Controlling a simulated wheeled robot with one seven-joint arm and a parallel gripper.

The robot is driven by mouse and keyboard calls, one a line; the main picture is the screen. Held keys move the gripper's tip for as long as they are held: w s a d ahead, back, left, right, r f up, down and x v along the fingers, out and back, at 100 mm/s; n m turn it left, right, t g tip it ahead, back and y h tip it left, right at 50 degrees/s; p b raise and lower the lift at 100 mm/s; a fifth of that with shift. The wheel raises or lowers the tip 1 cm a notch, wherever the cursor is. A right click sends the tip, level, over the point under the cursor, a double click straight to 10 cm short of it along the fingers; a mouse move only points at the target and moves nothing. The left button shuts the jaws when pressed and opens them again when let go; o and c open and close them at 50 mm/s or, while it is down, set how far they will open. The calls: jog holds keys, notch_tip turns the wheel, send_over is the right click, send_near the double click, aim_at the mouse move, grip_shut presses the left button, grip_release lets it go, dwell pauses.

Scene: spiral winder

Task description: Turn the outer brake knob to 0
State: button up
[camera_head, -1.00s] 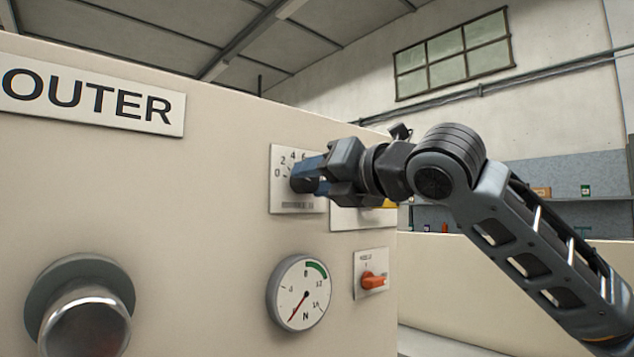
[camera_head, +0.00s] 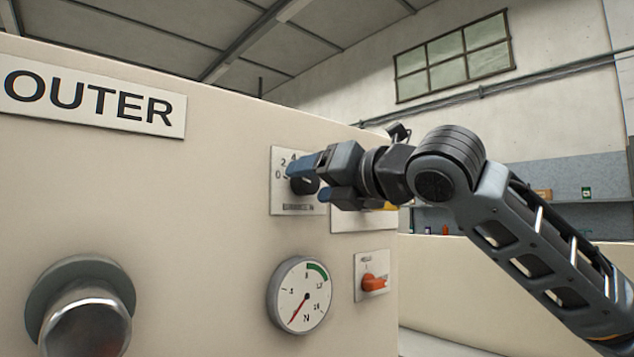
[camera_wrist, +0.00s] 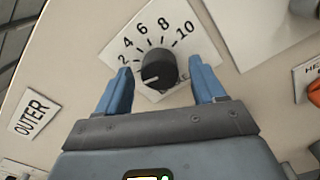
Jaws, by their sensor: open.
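The outer brake knob (camera_head: 304,186) is a black round knob on a white dial plate (camera_head: 284,208), on the cream panel. In the wrist view the knob (camera_wrist: 159,68) shows a pale pointer line aimed to the lower left, below the 2. The 0 mark is hidden in that view, but the head view shows it left of the knob. My gripper (camera_head: 322,178) is open, its blue fingers on either side of the knob. In the wrist view there is a visible gap between each finger of my gripper (camera_wrist: 163,92) and the knob.
An OUTER sign (camera_head: 92,100) is at upper left. Below the dial are a round gauge (camera_head: 300,295) and an orange selector switch (camera_head: 374,283). A large metal cylinder (camera_head: 85,315) sticks out at lower left.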

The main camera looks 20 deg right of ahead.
jog(key=v, duration=0.7)
jog(key=shift+s, duration=0.35)
jog(key=shift+d, duration=0.15)
